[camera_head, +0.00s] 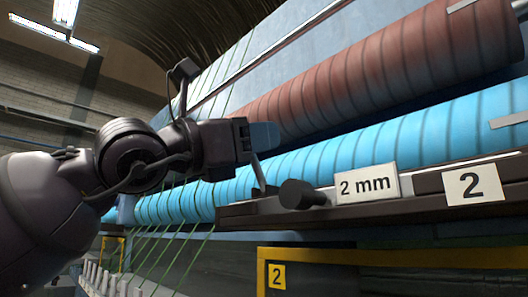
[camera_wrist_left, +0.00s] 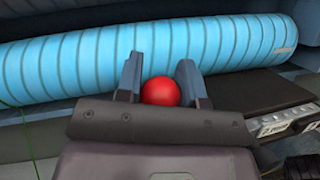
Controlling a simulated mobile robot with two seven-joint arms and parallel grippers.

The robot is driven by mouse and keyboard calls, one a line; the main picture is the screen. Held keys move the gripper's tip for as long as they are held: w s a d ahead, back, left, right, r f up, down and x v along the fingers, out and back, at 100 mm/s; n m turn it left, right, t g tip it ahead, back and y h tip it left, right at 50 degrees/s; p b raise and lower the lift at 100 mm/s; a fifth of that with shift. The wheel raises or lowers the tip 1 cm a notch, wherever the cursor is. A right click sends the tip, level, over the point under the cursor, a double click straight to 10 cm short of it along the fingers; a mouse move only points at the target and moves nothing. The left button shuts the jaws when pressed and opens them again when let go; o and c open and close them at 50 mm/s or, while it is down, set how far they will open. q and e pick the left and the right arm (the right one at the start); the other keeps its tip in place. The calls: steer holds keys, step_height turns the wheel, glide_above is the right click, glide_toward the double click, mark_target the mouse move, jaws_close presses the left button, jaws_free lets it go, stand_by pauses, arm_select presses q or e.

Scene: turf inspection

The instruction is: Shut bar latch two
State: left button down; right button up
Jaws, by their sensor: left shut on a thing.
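My left gripper (camera_head: 264,136) reaches in from the left, in front of the blue roll. In the left wrist view its fingers (camera_wrist_left: 160,68) stand on both sides of a red ball knob (camera_wrist_left: 160,92) and are shut on it. In the head view the fingers hide the knob. A thin metal lever (camera_head: 258,174) runs from below the fingertips down to the left end of the dark bar (camera_head: 420,205). The bar carries a "2 mm" label (camera_head: 366,184) and a white plate with a 2 (camera_head: 473,185). My right gripper is not in view.
A dark round knob (camera_head: 303,195) sticks out just right of the lever. The blue roll (camera_head: 400,140) lies behind the bar, with a reddish-brown roll (camera_head: 375,75) above it. A yellow frame (camera_head: 400,257) with a 2 tag (camera_head: 277,275) is below.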

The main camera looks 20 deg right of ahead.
arm_select(q)
steer(key=shift+s+a+f+m+h, duration=0.15)
steer(key=shift+a+f+h, duration=0.05)
steer(key=shift+a+h, duration=0.25)
steer(key=shift+s+a+f+m+h, duration=0.15)
steer(key=shift+a+h, duration=0.15)
steer(key=shift+h, duration=0.25)
steer(key=shift+s+a+f, duration=0.1)
steer(key=shift+a+f, duration=0.15)
steer(key=shift+s+a+f+h+p, duration=0.1)
steer(key=shift+a+f+h+p, duration=0.15)
steer(key=shift+h+p, duration=0.15)
steer(key=shift+a+f+m+h, duration=0.15)
steer(key=shift+m+h, duration=0.15)
steer(key=shift+h, duration=0.1)
steer(key=f+h, duration=0.1)
steer(key=a+f+m+g+h, duration=0.1)
steer(key=f, duration=0.1)
steer(key=s+a+f+m+g, duration=0.1)
steer(key=shift+a+f+h+p, duration=0.2)
steer(key=shift+h+p, duration=0.2)
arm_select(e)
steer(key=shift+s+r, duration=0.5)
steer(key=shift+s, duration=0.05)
arm_select(q)
steer(key=shift+f, duration=0.15)
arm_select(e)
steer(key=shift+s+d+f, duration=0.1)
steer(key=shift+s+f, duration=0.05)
